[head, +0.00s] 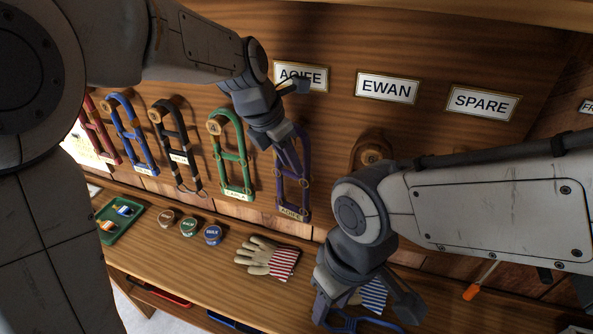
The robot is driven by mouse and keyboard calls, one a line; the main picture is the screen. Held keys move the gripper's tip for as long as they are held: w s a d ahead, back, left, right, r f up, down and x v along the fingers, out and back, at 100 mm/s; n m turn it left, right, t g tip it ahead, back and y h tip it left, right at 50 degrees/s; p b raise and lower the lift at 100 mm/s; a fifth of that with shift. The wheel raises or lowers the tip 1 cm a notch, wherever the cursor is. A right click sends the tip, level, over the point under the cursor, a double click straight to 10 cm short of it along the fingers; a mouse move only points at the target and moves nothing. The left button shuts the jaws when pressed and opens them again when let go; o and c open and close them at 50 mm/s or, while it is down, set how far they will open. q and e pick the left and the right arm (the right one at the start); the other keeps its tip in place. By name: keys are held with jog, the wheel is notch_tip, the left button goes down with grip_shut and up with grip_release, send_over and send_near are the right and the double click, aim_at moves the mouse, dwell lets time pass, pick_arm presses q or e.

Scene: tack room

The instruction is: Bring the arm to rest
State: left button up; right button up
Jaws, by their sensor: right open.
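My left gripper (296,122) is at the wall board, just below the AOIFE sign (301,77). Its fingers look spread, with one up by the sign and one down over the purple halter (293,185). The purple halter hangs on the wall with a name tag at its lower end; its top is hidden behind the gripper. My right gripper (366,304) is lower right, open and pointing down over the bench. A blue strap-like item (362,325) lies below and between its fingers, partly cut off by the picture edge. I cannot tell whether they touch.
Red, blue, black and green (232,160) halters hang to the left. A wooden peg (372,157) under the EWAN sign (387,88) looks bare. Gloves (268,259), small tins (189,226) and a green tray (121,221) are on the bench (205,268).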

pick_arm(q)
jog(key=s+f+m+g+b, duration=0.1)
jog(key=s+f+m, duration=0.2)
jog(key=s+m, duration=0.5)
jog(key=s+a+f+m+g+y+b, duration=0.1)
jog(key=s+f+m, duration=0.3)
jog(key=s+m, duration=0.5)
jog(key=s+a+f+m+y+b, duration=0.1)
jog(key=s+f+m, duration=0.2)
jog(key=s+m, duration=0.5)
jog(key=m, duration=0.8)
jog(key=shift+s+f+m+g, duration=0.15)
jog(key=shift+f+m+g, duration=0.15)
jog(key=shift+m+g, duration=0.1)
jog(key=shift+a, duration=0.1)
